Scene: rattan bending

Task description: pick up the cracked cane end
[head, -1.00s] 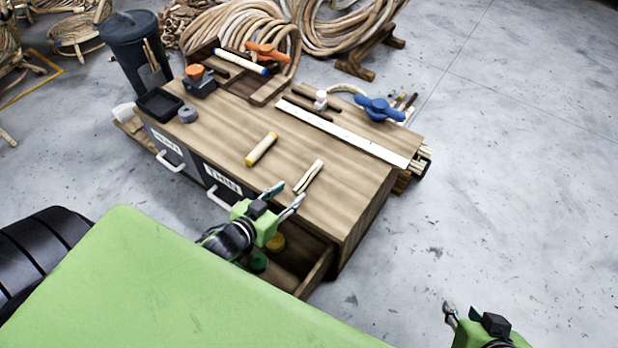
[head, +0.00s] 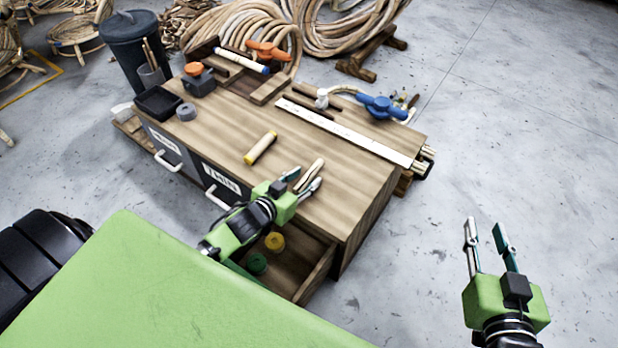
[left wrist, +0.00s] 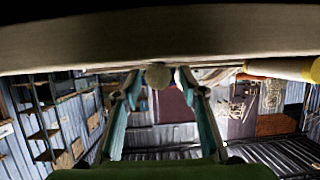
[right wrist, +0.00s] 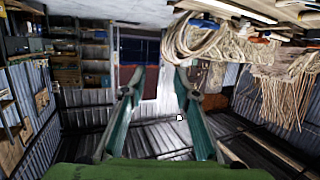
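The cracked cane end (head: 311,173), a short pale split stick, lies on the wooden workbench (head: 340,205) near its front edge. My left gripper (head: 302,181) is open at its near end, one finger on each side, and partly hides it. In the left wrist view the cane's round end (left wrist: 158,75) shows between the fingertips. I cannot tell whether the fingers touch it. My right gripper (head: 485,230) is open and empty over the floor, right of the bench.
A yellow-capped cylinder (head: 260,148) lies left of the cane. A steel ruler (head: 345,132) and a blue clamp (head: 381,107) are behind it. An open drawer (head: 300,268) below my left arm holds yellow and green rolls. The floor at right is clear.

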